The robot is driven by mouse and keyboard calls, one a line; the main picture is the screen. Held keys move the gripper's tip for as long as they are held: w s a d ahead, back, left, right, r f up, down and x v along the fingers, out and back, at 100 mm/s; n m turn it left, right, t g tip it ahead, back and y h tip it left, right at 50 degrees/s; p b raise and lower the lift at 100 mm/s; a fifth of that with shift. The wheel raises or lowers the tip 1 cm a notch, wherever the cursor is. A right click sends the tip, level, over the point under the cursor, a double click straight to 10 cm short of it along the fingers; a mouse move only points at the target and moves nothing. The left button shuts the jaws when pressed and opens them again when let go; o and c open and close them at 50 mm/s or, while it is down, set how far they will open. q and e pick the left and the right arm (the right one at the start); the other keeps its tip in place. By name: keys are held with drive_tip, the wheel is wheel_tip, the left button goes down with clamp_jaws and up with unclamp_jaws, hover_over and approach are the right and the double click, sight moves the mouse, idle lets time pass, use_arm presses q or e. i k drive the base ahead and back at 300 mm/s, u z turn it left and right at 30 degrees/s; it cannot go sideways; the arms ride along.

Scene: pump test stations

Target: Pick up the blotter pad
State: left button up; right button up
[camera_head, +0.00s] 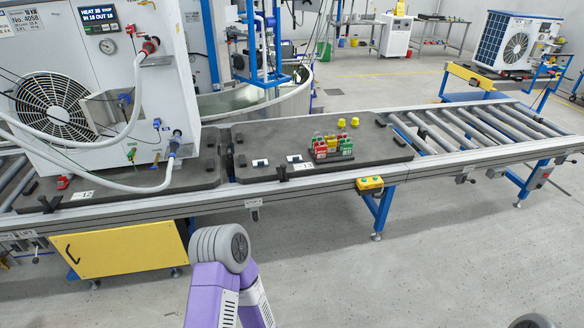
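I cannot pick out a blotter pad with certainty. Two small flat white-and-dark pieces, one at the left (260,162) and one nearer the middle (294,158), lie on the dark pallet board (385,152) on the conveyor; they are too small to identify. A rack of red, green and yellow bottles (333,148) stands to their right on the same board. A purple arm link of mine with a grey rounded joint rises at the bottom centre, in front of the conveyor. Neither gripper's fingers show.
A large white pump unit (95,100) with hoses stands on the left pallet. A yellow button box (370,184) hangs on the conveyor's front rail. Bare rollers (480,125) run to the right. The grey floor (420,260) in front is clear.

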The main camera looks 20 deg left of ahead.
sight(260, 162)
drive_tip(key=z, duration=0.2)
drive_tip(key=i, duration=1.75)
drive_tip(key=u, duration=1.2)
drive_tip(key=i, duration=0.95)
drive_tip(key=u, duration=1.05)
